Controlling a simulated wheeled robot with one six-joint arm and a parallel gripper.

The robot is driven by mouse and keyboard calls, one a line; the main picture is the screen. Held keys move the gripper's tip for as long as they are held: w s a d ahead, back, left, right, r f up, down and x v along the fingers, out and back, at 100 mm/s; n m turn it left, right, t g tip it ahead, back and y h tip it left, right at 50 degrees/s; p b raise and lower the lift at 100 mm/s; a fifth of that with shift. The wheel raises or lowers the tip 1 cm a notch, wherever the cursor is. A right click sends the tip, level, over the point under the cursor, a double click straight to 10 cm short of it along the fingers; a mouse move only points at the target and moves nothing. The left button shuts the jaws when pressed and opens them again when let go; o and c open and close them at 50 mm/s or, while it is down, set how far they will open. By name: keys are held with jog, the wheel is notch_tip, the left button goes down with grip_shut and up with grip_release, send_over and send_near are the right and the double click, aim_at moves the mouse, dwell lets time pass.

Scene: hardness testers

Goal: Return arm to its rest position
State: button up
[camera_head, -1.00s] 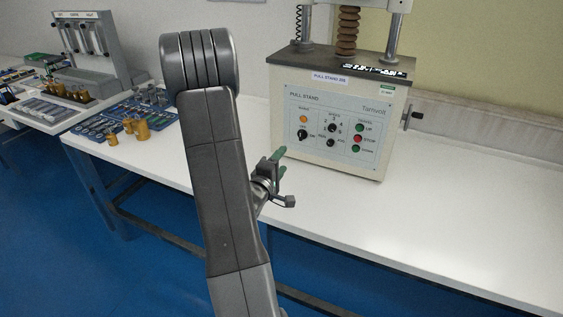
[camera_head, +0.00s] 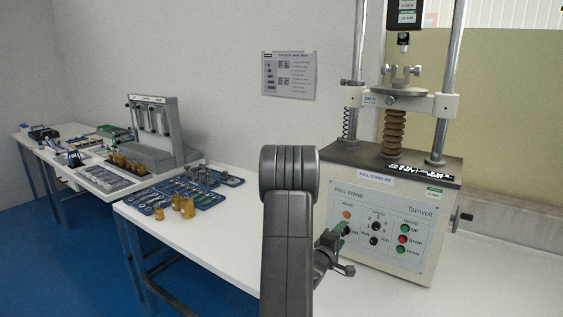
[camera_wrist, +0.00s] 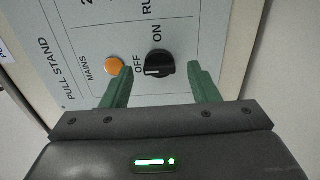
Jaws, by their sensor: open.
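My arm rises in the middle of the head view, and my gripper (camera_head: 340,236) shows beside it, in front of the pull stand (camera_head: 385,210). In the wrist view the two green fingers of my gripper (camera_wrist: 160,88) are apart with nothing held between them. The black OFF/ON knob (camera_wrist: 160,63) on the stand's panel shows beyond and between the fingertips. Whether the fingers touch the knob or panel, I cannot tell. The orange mains lamp (camera_wrist: 115,66) is left of the knob.
The white bench (camera_head: 235,190) carries the pull stand. A grey instrument with tubes (camera_head: 158,128) stands farther left. A notice (camera_head: 289,75) hangs on the wall.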

jog(key=shift+w+d, duration=0.2)
jog(key=shift+w, duration=0.1)
jog(key=shift+a, duration=0.1)
